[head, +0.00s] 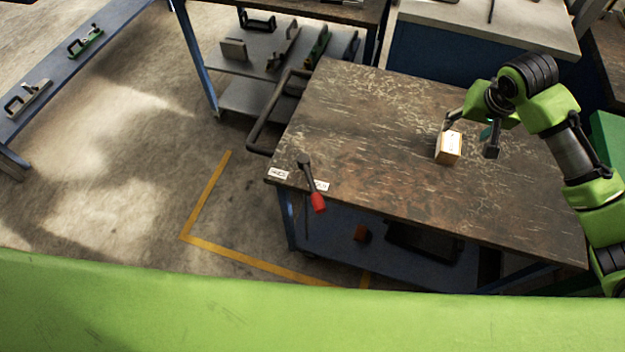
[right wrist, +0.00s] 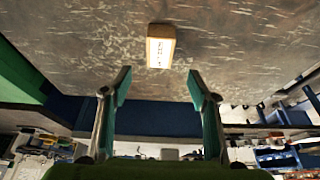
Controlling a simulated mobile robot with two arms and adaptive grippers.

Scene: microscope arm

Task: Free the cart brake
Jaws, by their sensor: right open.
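The cart (head: 365,140) has a worn dark top, a black push handle (head: 262,130) on its left side and a lower shelf. The brake lever (head: 312,186) is a dark bar with a red grip, at the cart's front left corner between two white labels (head: 278,174). The red end hangs down over the front edge. My right gripper (head: 468,137) is open above the cart's right part, beside a small wooden box (head: 449,147) and far from the lever. In the right wrist view its fingers (right wrist: 157,95) are apart and empty. My left gripper is not in view.
Yellow tape (head: 205,195) marks the floor at the cart's left. A shelf rack (head: 268,65) stands behind, and a bench (head: 60,65) with clamps is at the far left. A blue cabinet with a pale top (head: 480,35) stands behind the cart. The cart top's middle is clear.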

